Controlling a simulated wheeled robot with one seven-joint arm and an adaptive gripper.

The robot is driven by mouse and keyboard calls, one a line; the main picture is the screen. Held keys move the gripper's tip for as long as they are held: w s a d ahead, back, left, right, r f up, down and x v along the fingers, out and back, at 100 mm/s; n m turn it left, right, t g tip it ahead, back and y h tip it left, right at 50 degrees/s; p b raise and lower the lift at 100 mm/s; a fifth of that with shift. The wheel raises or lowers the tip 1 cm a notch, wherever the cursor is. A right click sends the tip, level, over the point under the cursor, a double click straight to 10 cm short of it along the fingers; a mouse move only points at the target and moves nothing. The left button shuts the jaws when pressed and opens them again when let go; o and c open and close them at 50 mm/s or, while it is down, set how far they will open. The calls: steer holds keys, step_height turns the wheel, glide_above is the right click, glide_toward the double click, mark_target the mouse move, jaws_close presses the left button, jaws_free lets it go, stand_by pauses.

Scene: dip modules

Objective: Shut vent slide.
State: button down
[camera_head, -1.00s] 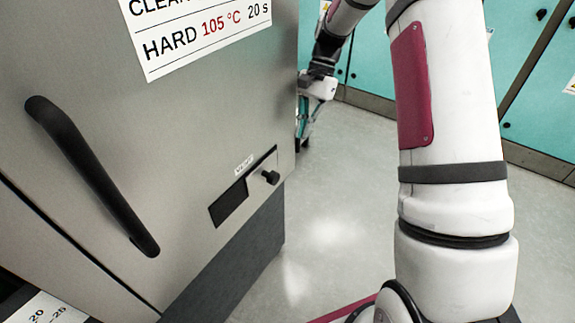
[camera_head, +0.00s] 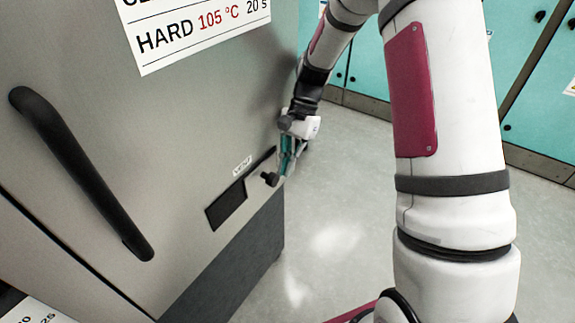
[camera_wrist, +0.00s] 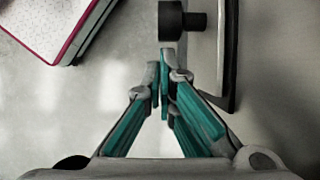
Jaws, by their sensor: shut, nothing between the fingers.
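The vent slide (camera_head: 262,184) is a grey plate with a black knob (camera_head: 269,179), set in a frame low on the steel machine door. It sits at the right end of the frame, and the dark vent opening (camera_head: 228,206) shows to its left. My gripper (camera_head: 284,176) is shut and empty, just right of the knob. In the wrist view, the gripper's teal fingers (camera_wrist: 164,80) are together, a little short of the black knob (camera_wrist: 172,20). Whether a fingertip touches the knob cannot be told.
A long black door handle (camera_head: 85,175) stands out from the machine door (camera_head: 165,130) at the left. A printed sign (camera_head: 190,30) is above. Clear grey floor (camera_head: 335,200) lies right of the machine, with teal cabinets (camera_head: 540,90) behind.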

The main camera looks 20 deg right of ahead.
steer(key=s+a+p, duration=0.3)
steer(key=s+a, duration=0.3)
steer(key=a, duration=0.2)
steer(key=shift+s+a, duration=0.2)
steer(key=shift+a, duration=0.2)
